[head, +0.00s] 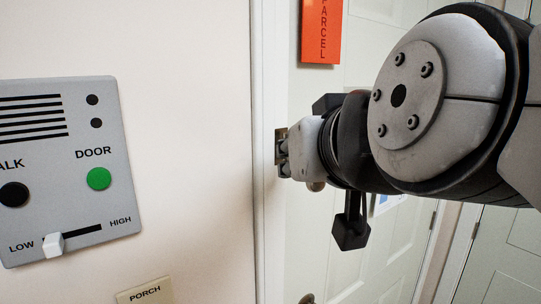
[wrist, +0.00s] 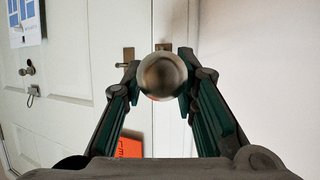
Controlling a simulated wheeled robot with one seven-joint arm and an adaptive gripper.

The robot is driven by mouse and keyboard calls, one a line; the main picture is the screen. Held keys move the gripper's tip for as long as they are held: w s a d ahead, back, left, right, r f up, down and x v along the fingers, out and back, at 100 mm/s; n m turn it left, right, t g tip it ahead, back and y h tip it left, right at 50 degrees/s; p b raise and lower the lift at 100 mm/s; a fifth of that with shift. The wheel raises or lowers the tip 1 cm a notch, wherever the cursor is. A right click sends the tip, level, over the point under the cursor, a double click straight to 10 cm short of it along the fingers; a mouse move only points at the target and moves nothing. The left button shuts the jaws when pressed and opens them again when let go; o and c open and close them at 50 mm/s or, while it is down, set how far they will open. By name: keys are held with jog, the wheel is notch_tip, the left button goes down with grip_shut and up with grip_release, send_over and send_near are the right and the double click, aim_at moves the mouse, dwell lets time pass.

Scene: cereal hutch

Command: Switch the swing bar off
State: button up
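A brass-coloured plate (head: 281,146) of the swing bar is on the white door frame in the head view, partly hidden by my gripper (head: 287,156). In the wrist view a round metal knob (wrist: 163,77), apparently the swing bar's end, sits between the two fingers of my gripper (wrist: 160,82). The fingers stand apart on either side of it. Whether they touch it is unclear. Small metal plates (wrist: 128,56) show behind the knob. The bar's full length and angle are hidden by the knob and my gripper.
A pale door (head: 360,265) with a red parcel sign (head: 321,30) and a low knob (head: 307,299) is behind my arm. A grey intercom panel (head: 70,170) is on the wall at left, above a porch label (head: 145,294).

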jog(key=v, duration=1.2)
jog(key=shift+c, duration=0.3)
